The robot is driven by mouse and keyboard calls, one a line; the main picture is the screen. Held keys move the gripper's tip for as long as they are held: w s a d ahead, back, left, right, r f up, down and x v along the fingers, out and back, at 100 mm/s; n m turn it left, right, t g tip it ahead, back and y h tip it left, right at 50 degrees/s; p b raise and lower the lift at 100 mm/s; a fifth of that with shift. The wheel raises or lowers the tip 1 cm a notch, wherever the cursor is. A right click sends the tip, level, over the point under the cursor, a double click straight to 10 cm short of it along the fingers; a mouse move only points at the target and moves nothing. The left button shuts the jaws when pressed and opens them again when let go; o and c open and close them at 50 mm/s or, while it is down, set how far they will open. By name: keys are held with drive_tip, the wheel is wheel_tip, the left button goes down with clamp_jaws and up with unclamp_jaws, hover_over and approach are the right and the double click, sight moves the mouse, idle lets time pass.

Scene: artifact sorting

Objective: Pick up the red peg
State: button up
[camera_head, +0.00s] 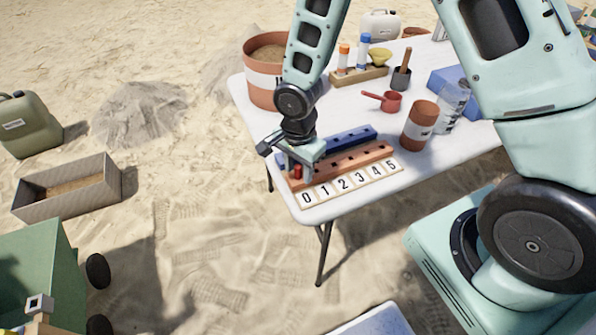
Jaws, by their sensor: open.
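The red peg (297,171) stands at the left end of the orange-brown block (345,162) with holes, near the number 0 on the strip. My gripper (298,168) is directly over that end of the block, pointing down, with its jaws open around or just beside the red peg. The fingers hide part of the peg, so I cannot tell whether they touch it. A blue block (345,138) with holes lies behind the orange-brown one. A small blue piece (281,160) shows left of the gripper.
A number strip (348,185) lies along the table's front edge. The white table (408,168) also holds a large terracotta pot (262,85), a brown cup (419,125), a red scoop (389,101) and a rack (358,75) with tubes.

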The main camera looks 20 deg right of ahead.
clamp_jaws()
wheel_tip(320, 180, up, 10)
drive_tip(key=p, duration=0.1)
drive_tip(key=d+m+p, duration=0.5)
drive_tip(key=d+m, duration=0.1)
drive_tip(key=d, duration=0.4)
drive_tip(key=shift+f, duration=0.35)
